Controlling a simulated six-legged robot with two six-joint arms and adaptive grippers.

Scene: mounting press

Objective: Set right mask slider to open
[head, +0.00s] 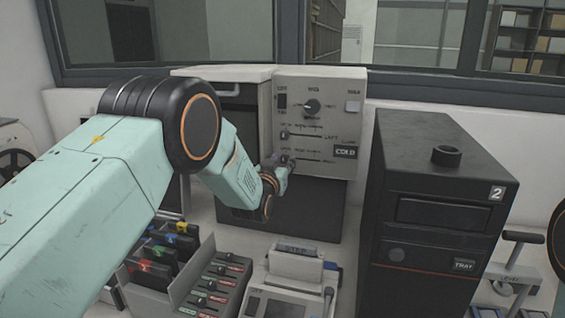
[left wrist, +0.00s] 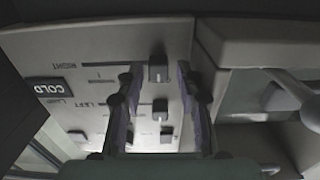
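The press's control panel (head: 330,95) is a light grey box face with a rotary knob, slider slots and a COLD display. The right mask slider (left wrist: 158,68) is a dark knob at the end of its slot away from the RIGHT label, in the left wrist view. My left gripper (left wrist: 159,70) is open, with a fingertip on either side of that knob and visible gaps to it. In the head view my left gripper (head: 284,168) is at the lower left of the panel and covers much of this slider. The left slider (head: 285,135) sits at its slot's left end. My right gripper is out of view.
A dark cabinet marked 2 (head: 430,180) stands close to the right of the panel. Below are a box of coloured cartridges (head: 170,250), a rack of labelled dark slots (head: 215,285) and a small grey device (head: 290,285). The air before the panel's right side is clear.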

